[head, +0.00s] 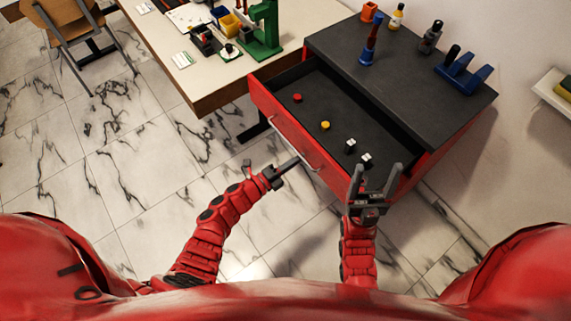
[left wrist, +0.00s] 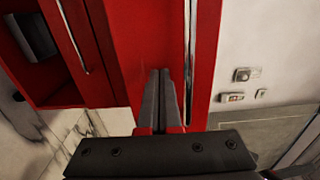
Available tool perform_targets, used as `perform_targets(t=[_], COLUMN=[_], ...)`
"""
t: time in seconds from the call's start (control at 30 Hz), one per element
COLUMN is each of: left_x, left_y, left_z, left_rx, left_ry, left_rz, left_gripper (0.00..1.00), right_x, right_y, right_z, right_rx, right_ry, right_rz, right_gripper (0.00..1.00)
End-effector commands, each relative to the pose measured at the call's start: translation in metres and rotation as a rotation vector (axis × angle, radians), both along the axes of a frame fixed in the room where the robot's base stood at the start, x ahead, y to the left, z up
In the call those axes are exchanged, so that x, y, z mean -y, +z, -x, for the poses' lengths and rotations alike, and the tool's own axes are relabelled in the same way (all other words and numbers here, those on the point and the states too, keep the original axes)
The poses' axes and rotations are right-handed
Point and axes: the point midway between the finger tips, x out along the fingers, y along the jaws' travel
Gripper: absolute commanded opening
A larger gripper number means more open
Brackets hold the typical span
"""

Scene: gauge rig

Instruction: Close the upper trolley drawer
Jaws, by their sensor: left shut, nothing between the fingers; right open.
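The upper trolley drawer (head: 266,101) is pulled out from the red trolley (head: 455,135) with its dark top. In the drawer lie a red piece (head: 297,98), a yellow piece (head: 325,125) and two small black-and-white pieces (head: 350,146). A metal handle (head: 303,150) runs along the drawer's red front. My left gripper (head: 297,160) is shut and empty, its tips close to the drawer front by the handle; I cannot tell if they touch. In the left wrist view its closed fingers (left wrist: 160,90) point at a red panel. My right gripper (head: 376,172) is open at the drawer's near right corner.
A wooden workbench (head: 225,85) with a green press (head: 264,30) stands left of the trolley. Bottles (head: 396,18) and a blue rack (head: 462,72) stand on the trolley top. A chair (head: 80,25) is at the far left. The marble floor (head: 130,180) at left is clear.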

Motion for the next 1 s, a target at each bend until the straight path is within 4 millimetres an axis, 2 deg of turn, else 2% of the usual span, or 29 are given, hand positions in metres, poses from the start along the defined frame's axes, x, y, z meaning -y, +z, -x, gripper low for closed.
perform_targets(t=[0.13, 0.67, 0.87, 1.0], left_x=[0.007, 0.013, 0.035, 0.061], left_y=[0.001, -0.001, -0.004, -0.004], left_z=[-0.005, -0.008, -0.025, -0.045], left_rx=[0.001, 0.002, 0.004, 0.006], left_ry=[-0.001, -0.003, -0.003, -0.007], left_rz=[0.002, 0.002, 0.003, 0.006], left_gripper=[0.0, 0.0, 0.0, 0.0], right_x=[0.0, 0.0, 0.0, 0.0], right_y=[0.002, -0.002, -0.019, -0.038], right_z=[0.0, 0.0, 0.0, 0.0], right_rx=[0.0, 0.0, 0.0, 0.0], right_ry=[0.0, 0.0, 0.0, 0.0], right_rz=[0.0, 0.0, 0.0, 0.0], right_gripper=[0.69, 0.69, 0.69, 0.69])
